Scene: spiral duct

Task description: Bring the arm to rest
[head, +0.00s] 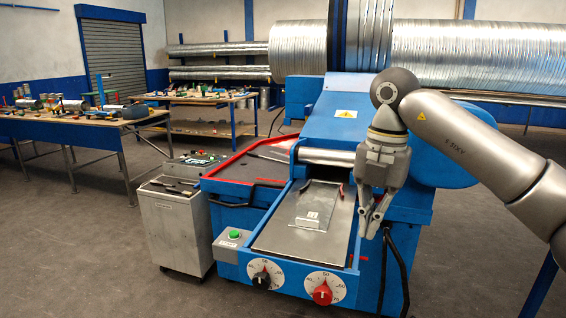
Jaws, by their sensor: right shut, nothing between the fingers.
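My right gripper (372,222) hangs from the right arm, fingers pointing down, in the head view. It is shut with nothing in it. It is at the right side of the blue machine (338,118), beside the metal bed plate (290,240) and apparently in front of the machine's right edge. The left gripper is not in view.
The machine front has a black dial (262,281), a red dial (323,290) and a green button box (232,237). A grey cabinet (172,232) stands at its left. Cluttered workbenches (70,128) stand further left. Floor at the lower left is clear.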

